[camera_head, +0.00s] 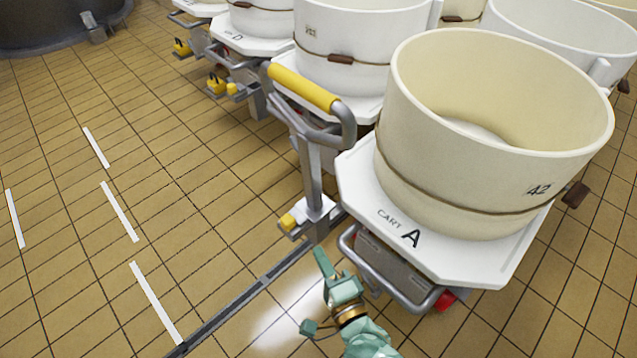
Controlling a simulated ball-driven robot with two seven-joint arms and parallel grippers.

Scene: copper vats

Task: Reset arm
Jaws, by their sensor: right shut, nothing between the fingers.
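My right gripper (323,262) is green and comes in from the bottom of the head view, right of centre. It is shut and empty, held over the tiled floor in front of cart A (352,185). The gripper is left of the cart's lower grey bumper bar and below its upright handle post; I cannot tell the exact gap. Cart A carries a large cream vat (470,190) marked 42. My left gripper is not in view.
A grey handle with a yellow grip (303,88) rises beside cart A. More carts with white vats (347,48) stand in rows behind. A dark floor rail (235,303) runs to the lower left. The tiled floor (60,120) at left is clear, with white dashes.

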